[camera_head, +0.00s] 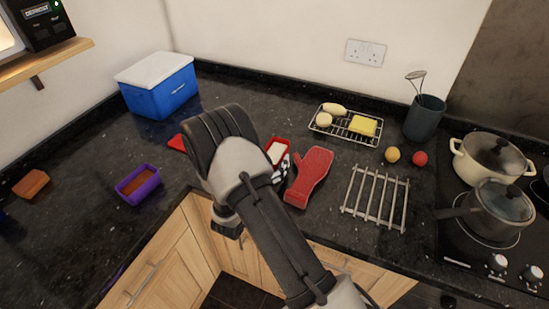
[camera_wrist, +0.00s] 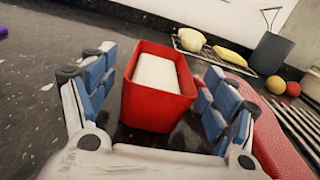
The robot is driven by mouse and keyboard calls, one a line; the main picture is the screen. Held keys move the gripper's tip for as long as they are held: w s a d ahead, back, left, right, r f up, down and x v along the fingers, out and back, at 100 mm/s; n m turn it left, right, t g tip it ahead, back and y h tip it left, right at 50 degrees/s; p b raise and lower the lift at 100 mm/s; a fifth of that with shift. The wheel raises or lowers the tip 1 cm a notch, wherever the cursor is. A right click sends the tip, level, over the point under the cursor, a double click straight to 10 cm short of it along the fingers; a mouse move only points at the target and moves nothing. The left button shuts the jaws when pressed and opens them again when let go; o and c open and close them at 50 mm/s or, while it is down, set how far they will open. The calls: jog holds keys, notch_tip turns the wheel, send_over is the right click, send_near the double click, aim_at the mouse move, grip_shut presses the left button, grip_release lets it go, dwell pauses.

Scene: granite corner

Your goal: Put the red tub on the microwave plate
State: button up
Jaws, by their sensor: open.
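The red tub (camera_head: 275,141), with a white block inside, stands upright on the dark counter, partly hidden by my arm in the head view. In the wrist view the tub (camera_wrist: 158,98) is between the fingers of my gripper (camera_wrist: 160,75). The fingers are spread on either side of it, with a visible gap on each side. The microwave (camera_head: 42,22) is cut off at the top left, on a wooden shelf (camera_head: 45,57). Its plate cannot be made out.
A red oven mitt (camera_head: 309,177) lies just right of the tub. Further right are a metal trivet (camera_head: 376,198), a wire rack (camera_head: 346,123) with food and pots on a hob. A blue cool box (camera_head: 159,85) and purple tub (camera_head: 138,185) are to the left.

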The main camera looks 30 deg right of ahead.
jog(key=c, duration=1.5)
